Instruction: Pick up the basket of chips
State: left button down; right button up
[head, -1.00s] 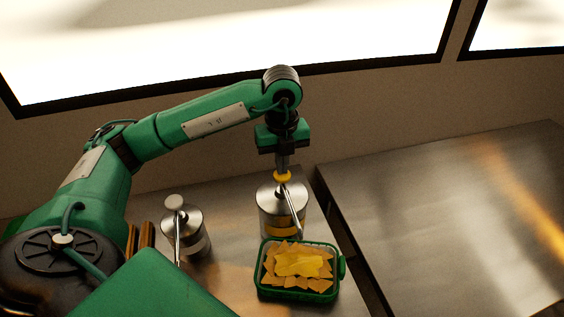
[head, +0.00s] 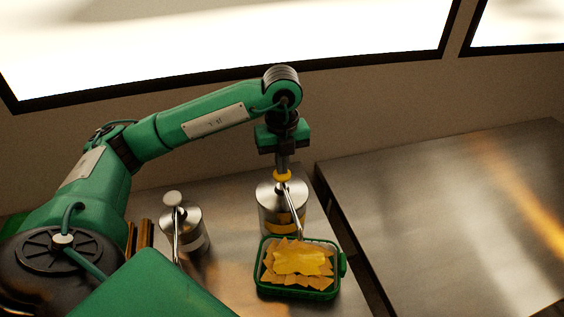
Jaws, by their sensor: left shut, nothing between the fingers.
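The green basket of chips (head: 299,292) sits on the steel counter, low and right of centre. It holds tan chips topped with yellow cheese sauce (head: 299,261), and a green handle or tab shows on its right side. My left gripper (head: 282,170) points down over the yellow pump top of the steel dispenser (head: 270,212), just behind the basket. It is shut and empty, above and apart from the basket. The fingertips are small and close to the pump top; I cannot tell whether they touch it. My right gripper is not in view.
A second steel pump dispenser (head: 194,240) with a pale top stands left of the basket. A gap separates this counter from a bare steel counter (head: 450,220) on the right. A wall with bright windows rises behind.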

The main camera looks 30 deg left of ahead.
aim_at(284, 267)
jog(key=k+l, duration=1.55)
jog(key=k, duration=0.15)
